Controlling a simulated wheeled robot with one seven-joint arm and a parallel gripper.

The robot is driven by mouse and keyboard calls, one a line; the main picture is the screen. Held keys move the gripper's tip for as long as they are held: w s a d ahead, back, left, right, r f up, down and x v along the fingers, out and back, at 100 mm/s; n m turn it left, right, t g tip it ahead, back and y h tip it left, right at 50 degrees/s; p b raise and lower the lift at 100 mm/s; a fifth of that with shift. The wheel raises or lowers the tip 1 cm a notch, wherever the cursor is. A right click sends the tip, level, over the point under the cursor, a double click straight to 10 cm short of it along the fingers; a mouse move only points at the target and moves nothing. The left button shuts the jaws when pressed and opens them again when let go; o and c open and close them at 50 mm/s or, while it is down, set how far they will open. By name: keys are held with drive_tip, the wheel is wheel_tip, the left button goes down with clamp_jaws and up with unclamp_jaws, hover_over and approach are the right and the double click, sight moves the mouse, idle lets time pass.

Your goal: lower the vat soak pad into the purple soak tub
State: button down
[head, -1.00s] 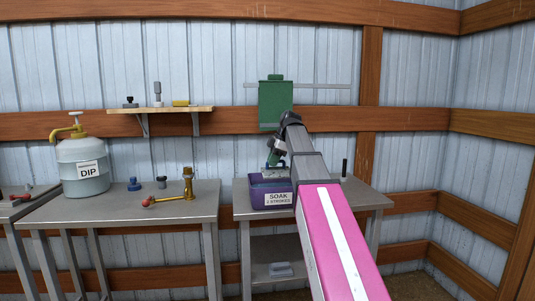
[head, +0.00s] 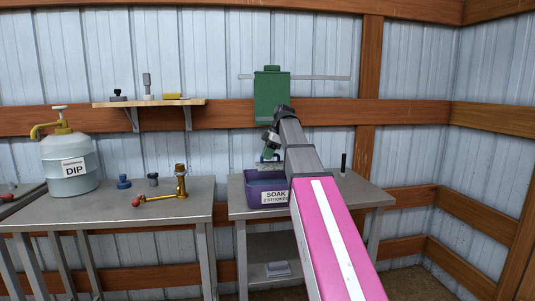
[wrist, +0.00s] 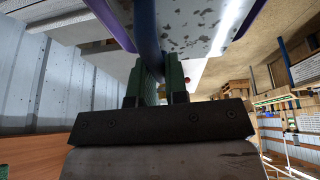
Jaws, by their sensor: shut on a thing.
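The purple soak tub (head: 255,196), labelled SOAK 2 STROKES, stands on the right metal table; blue shows inside it. My gripper (head: 268,151) is just above the tub's back part, partly hidden by my arm. Purple edges, likely the tub's rim (wrist: 84,22), show on both sides.
A dark upright peg (head: 343,163) stands right of the tub. The left table (head: 100,212) holds a DIP jug (head: 70,165) and a brass valve (head: 181,182) with a red-tipped lever. A small shelf (head: 150,103) is above.

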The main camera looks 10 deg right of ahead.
sight(268, 179)
drive_tip(key=shift+f, duration=4.9)
drive_tip(key=shift+f, duration=0.55)
drive_tip(key=c, duration=1.1)
unclamp_jaws()
drive_tip(key=shift+o, duration=0.2)
